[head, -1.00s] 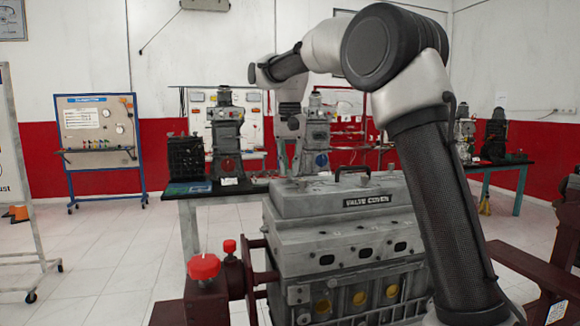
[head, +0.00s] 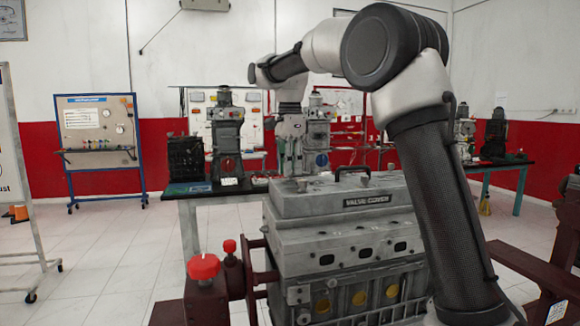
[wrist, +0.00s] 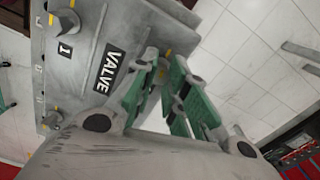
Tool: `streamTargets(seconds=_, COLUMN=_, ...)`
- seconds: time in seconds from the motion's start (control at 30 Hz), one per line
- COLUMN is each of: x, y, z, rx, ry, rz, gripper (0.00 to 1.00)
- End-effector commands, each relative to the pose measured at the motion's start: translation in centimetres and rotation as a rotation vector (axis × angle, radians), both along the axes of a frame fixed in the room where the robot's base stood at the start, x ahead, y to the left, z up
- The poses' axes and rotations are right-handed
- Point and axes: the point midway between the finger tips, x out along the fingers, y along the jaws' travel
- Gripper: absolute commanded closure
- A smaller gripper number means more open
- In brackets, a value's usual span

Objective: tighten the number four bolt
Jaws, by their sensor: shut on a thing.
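The grey valve cover (head: 330,197) sits on top of the engine in the head view. Its black label also shows in the wrist view (wrist: 108,68). My gripper (wrist: 163,68) has green-padded fingers closed on a grey bolt at the cover's edge; the fingers hide most of this bolt and its number cannot be read. In the head view my gripper is at the cover's far side, its tips hard to make out. Another bolt (wrist: 66,22) stands by a printed 1, with a yellow mark beside it. A further bolt (wrist: 52,119) shows at the cover's corner.
A black handle (head: 352,173) rises from the cover. A dark red stand with a red knob (head: 203,267) is at the front left. A workbench (head: 186,197) with engine parts stands behind. A tool board (head: 97,133) is at the left.

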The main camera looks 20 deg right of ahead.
Motion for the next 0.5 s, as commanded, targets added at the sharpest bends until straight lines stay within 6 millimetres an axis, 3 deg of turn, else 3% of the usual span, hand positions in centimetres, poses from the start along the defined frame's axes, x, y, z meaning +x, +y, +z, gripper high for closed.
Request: streamTargets(seconds=0.5, x=0.03, y=0.0, z=0.06, rx=0.0, ry=-0.002, rz=-0.215, gripper=1.0)
